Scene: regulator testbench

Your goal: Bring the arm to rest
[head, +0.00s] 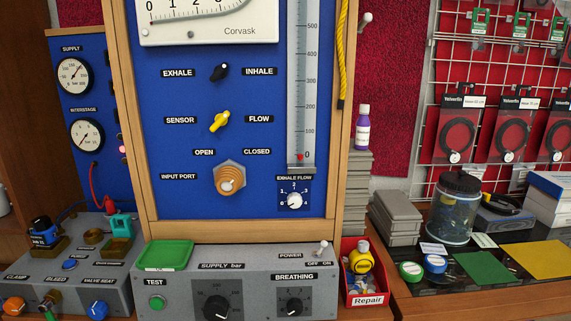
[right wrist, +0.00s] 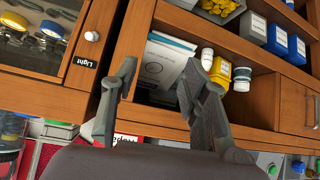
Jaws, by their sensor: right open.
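My right gripper (right wrist: 160,80) shows in the right wrist view, with its two grey fingers spread apart and nothing visible between them. Behind the fingers is an open wooden shelf compartment with white booklets (right wrist: 168,62). I cannot tell how far the fingers are from the shelf. Neither arm and neither gripper shows in the head view. My left gripper is in no view.
The head view shows a blue test panel (head: 180,95), a grey control box (head: 250,285), a red Repair bin (head: 375,295) and a clear jar (head: 455,210). The right wrist view shows a glass-fronted cabinet (right wrist: 50,40), yellow bottles (right wrist: 220,70) and blue boxes (right wrist: 277,40).

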